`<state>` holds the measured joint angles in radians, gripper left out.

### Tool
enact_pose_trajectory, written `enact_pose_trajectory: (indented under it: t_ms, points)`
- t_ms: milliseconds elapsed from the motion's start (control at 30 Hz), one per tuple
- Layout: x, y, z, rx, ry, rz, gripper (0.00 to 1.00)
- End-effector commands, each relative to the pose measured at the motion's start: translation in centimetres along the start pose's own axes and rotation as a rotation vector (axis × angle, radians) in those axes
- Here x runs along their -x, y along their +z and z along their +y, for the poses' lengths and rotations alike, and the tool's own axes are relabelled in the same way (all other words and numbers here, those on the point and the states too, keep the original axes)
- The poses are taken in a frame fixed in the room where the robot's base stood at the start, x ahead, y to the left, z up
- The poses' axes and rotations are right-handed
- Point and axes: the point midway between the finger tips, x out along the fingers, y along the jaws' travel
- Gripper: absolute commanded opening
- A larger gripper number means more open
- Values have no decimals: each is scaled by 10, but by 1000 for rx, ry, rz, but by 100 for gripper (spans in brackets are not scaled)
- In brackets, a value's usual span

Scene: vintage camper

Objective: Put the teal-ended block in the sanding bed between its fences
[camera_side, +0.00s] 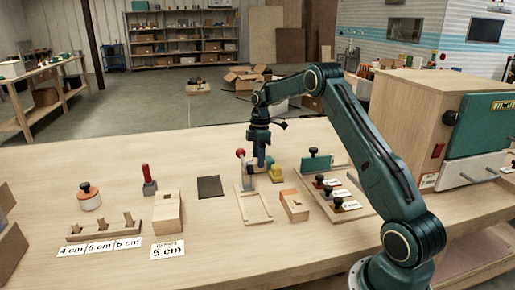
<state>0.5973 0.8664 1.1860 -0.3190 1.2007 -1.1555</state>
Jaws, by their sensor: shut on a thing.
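My gripper (261,150) points down over the back of the bench work area, left of the teal upright piece. It is shut on a small blue piece (262,159), which is partly hidden by the fingers. I cannot make out whether this is the teal-ended block. A low pale wooden frame with raised side strips (238,205), which looks like the sanding bed, lies just in front of and below my gripper. A red-knobbed lever (240,153) stands at its back, close beside my gripper on the left. A yellow piece (277,175) is just right of the fingers.
A wooden tray (355,212) with several black-knobbed pieces and a teal upright piece (316,162) lies to the right. A dark pad (209,187), hollow wooden box (168,214) and red-handled tool (148,180) are left.

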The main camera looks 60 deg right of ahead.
Motion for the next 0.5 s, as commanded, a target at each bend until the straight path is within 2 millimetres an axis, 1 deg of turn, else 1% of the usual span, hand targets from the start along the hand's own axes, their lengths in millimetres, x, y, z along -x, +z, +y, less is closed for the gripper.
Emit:
enact_pose_trajectory:
  t_ms: [33,167,500]
  points:
    - [6,6,-1,-3,2,0,3]
    - [16,23,-3,-4,3,1,3]
    - [51,79,-12,-3,3,1,3]
